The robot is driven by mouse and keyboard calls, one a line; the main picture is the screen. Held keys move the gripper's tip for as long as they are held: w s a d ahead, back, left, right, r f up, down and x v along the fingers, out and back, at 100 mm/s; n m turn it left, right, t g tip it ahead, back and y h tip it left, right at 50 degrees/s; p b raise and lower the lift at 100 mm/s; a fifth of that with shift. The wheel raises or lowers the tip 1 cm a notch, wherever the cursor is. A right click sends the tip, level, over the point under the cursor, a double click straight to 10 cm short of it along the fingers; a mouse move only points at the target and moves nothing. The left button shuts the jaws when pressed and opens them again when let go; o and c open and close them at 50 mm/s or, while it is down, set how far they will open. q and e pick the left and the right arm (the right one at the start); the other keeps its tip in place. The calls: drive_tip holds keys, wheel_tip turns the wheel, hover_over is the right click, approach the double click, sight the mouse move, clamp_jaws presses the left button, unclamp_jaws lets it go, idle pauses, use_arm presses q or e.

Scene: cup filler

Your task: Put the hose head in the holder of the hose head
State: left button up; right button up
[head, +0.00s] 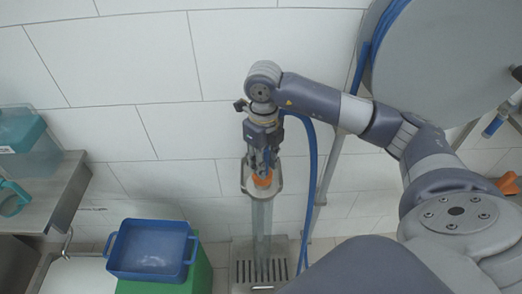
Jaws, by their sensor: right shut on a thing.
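My right gripper (264,155) hangs fingers down in the middle of the head view, shut on the hose head, which the fingers largely hide. An orange part (262,181) shows just below the fingertips. A blue hose (312,152) loops beside the gripper and runs down on its right. A pale metal bracket (246,187) surrounds the orange part as seen from above, with a tall clear tube (262,225) below it. I cannot tell which part is the hose head's holder, nor whether the orange part touches the bracket. My left gripper is out of view.
A slotted drain base (240,272) lies below the tube. A blue bin (150,251) sits on a green box (200,272) to the left. A metal counter (62,190) with teal containers is far left. A large grey reel (450,50) is upper right. A tiled wall stands behind.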

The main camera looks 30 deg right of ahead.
drive_tip(key=w+d+f+p, duration=0.2)
drive_tip(key=w+d+f, duration=0.2)
drive_tip(key=w, duration=0.2)
drive_tip(key=shift+w, duration=0.3)
drive_tip(key=shift+f, duration=0.2)
drive_tip(key=o, duration=0.6)
drive_tip(key=shift+f, duration=0.1)
drive_tip(key=o, duration=0.4)
drive_tip(key=shift+s, duration=0.1)
drive_tip(key=shift+o, duration=0.2)
